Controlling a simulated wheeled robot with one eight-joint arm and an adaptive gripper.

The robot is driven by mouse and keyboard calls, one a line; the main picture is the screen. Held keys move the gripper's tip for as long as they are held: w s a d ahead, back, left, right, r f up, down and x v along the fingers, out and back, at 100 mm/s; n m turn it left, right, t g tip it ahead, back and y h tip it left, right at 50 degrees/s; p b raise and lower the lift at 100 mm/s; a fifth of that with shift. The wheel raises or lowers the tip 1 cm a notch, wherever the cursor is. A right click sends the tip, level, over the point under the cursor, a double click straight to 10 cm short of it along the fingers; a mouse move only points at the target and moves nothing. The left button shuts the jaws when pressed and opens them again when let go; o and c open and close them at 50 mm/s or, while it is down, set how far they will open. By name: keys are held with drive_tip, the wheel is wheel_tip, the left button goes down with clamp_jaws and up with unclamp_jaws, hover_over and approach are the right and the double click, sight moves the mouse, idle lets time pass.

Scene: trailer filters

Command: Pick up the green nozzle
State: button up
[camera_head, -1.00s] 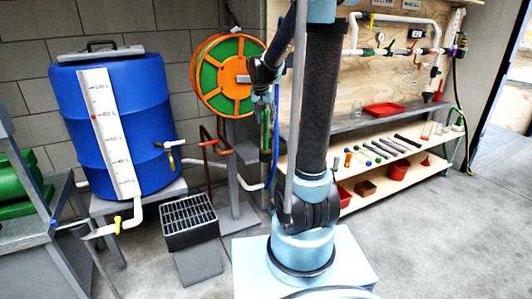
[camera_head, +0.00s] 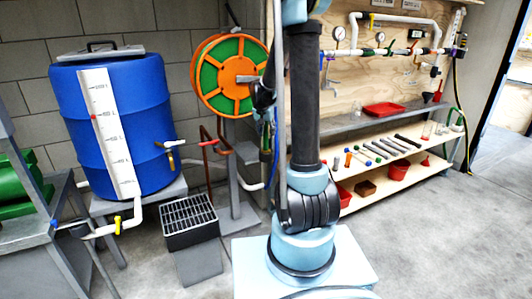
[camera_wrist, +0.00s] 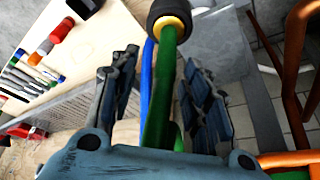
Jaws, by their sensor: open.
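The green nozzle (camera_wrist: 164,90) shows in the wrist view as a green tube with a yellow ring and a black round end at the top. It runs between the two fingers of my gripper (camera_wrist: 160,62). The fingers stand apart with gaps on both sides, and I see no clear contact. The nozzle's lower part is hidden behind the gripper body. In the head view my arm hides most of the gripper, and a small green part (camera_head: 265,136) shows beside the arm, near the reel stand.
A blue hose (camera_wrist: 147,75) runs close to the nozzle's left. An orange and green reel (camera_head: 228,75) stands beside my arm. A wooden shelf (camera_head: 408,165) with several small parts is to the right. A blue barrel (camera_head: 150,115) and black grate (camera_head: 188,215) are left.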

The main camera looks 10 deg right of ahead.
sight(267, 141)
drive_tip(key=shift+w+a+x, duration=0.1)
drive_tip(key=shift+w+x, duration=0.05)
drive_tip(key=shift+x, duration=1.75)
drive_tip(key=shift+w+a+x, duration=0.1)
drive_tip(key=shift+a+x, duration=0.05)
drive_tip(key=shift+x, duration=1.75)
drive_tip(key=shift+c, duration=0.4)
drive_tip(key=shift+r, duration=0.1)
clamp_jaws()
